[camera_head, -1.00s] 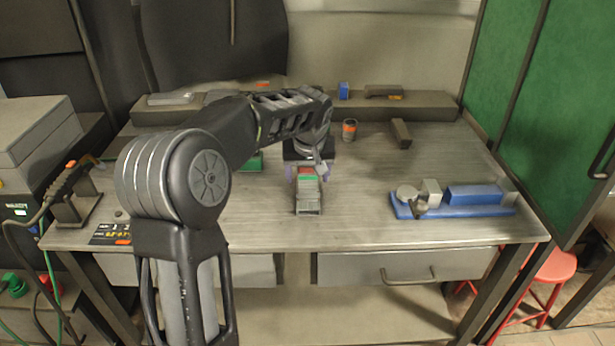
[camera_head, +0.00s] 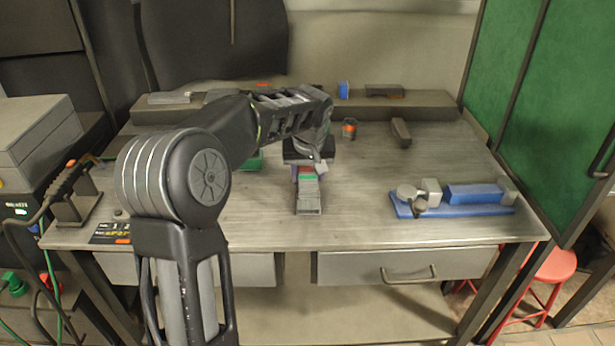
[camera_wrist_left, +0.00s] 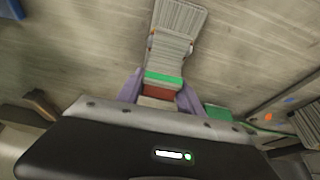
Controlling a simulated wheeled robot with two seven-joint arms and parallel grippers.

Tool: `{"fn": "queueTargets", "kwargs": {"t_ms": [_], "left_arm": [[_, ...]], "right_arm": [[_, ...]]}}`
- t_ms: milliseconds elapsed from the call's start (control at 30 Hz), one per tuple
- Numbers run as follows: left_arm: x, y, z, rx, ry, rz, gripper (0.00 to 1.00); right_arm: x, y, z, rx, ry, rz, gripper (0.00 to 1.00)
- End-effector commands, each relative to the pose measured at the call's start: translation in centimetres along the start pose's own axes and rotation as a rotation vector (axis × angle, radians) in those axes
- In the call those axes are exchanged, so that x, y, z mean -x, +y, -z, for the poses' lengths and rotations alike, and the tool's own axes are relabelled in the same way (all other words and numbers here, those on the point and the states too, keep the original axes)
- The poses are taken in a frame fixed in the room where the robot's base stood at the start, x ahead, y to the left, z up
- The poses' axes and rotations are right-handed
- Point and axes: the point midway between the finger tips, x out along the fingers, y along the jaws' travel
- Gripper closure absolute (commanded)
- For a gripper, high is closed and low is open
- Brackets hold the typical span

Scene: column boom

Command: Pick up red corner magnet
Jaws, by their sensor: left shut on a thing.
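The red corner magnet (camera_wrist_left: 160,92) shows as a small red block between the two purple fingers of my left gripper (camera_wrist_left: 160,95) in the left wrist view. It also shows as a small red patch in the head view (camera_head: 305,170). My left gripper (camera_head: 308,168) is shut on it, low over the middle of the bench. A green piece (camera_wrist_left: 163,78) sits directly beside the red one, at the end of a grey stepped block (camera_wrist_left: 177,30). My gripper's housing hides part of the magnet. I cannot tell whether it is clear of the block.
The metal workbench (camera_head: 350,215) is bare around the block. A blue fixture (camera_head: 465,210) with grey parts stands at the right. An orange-and-black cup (camera_head: 349,128) and a dark bar (camera_head: 401,133) stand behind. A raised shelf (camera_head: 430,104) runs along the back.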

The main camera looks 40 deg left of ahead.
Motion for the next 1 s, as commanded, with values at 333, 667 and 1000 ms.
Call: {"fn": "queueTargets", "kwargs": {"t_ms": [333,667,1000], "left_arm": [[0.00,0.01,0.00,0.000,0.000,0.000,0.96],[0.07,0.02,0.07,0.000,0.002,-0.001,1.00],[0.67,-0.27,0.56,-0.001,0.002,-0.001,1.00]], "right_arm": [[0.00,0.00,0.00,0.000,0.000,0.000,0.64],[0.01,0.00,0.00,0.000,0.000,0.000,0.64],[0.61,-0.24,0.00,0.000,0.000,0.000,0.64]]}}
